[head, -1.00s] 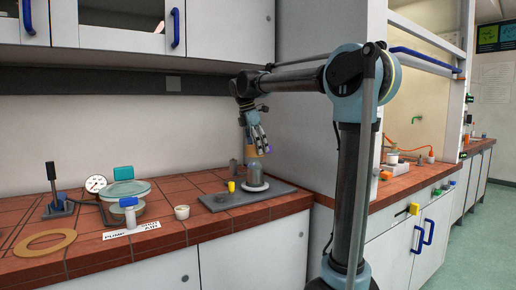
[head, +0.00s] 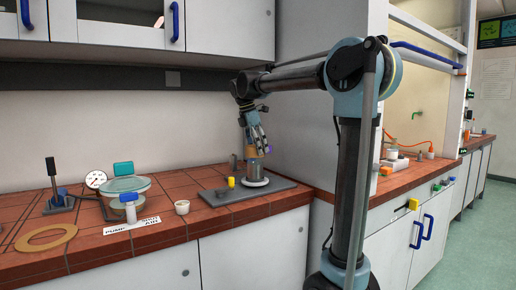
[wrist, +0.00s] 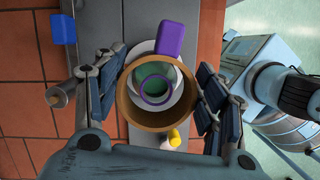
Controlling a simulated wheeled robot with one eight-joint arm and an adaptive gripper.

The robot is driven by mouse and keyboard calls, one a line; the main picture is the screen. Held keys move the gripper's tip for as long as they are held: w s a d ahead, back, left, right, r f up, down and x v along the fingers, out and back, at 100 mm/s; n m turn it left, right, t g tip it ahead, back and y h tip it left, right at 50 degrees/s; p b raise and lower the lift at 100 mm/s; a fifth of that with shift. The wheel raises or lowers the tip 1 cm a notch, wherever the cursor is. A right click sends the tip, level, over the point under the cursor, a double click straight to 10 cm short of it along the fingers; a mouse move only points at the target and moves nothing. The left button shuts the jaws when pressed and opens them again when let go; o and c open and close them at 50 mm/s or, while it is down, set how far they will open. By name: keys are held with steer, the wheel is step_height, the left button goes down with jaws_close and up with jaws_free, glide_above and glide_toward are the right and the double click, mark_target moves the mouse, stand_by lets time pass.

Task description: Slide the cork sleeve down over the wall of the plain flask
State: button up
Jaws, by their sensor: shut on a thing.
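The cork sleeve (wrist: 137,112) is a brown ring between the dark fingers of my gripper (head: 256,148). My gripper (wrist: 158,95) is shut on it from both sides in the wrist view. The plain flask (wrist: 157,89), with a purple-rimmed mouth and a greenish body, shows inside the sleeve's opening, slightly towards the top. In the head view the sleeve (head: 251,157) is over the flask (head: 252,171), whose lower part shows below it. How far down the sleeve sits is hard to tell. The flask stands on a white disc (head: 254,184).
A grey plate (head: 225,197) lies under the disc on red tiles. A yellow piece (head: 231,182) and a small white cup (head: 182,207) are nearby. A purple block (wrist: 171,40) is beside the sleeve. A gauge (head: 96,179) and cork ring (head: 45,238) are further left.

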mark_target(258, 167)
steer(key=shift+f, duration=4.5)
steer(key=o, duration=1.1)
steer(key=shift+o, duration=0.2)
steer(key=shift+r, duration=0.1)
steer(key=v, duration=1.1)
steer(key=shift+a+r, duration=0.15)
steer(key=shift+r, duration=0.15)
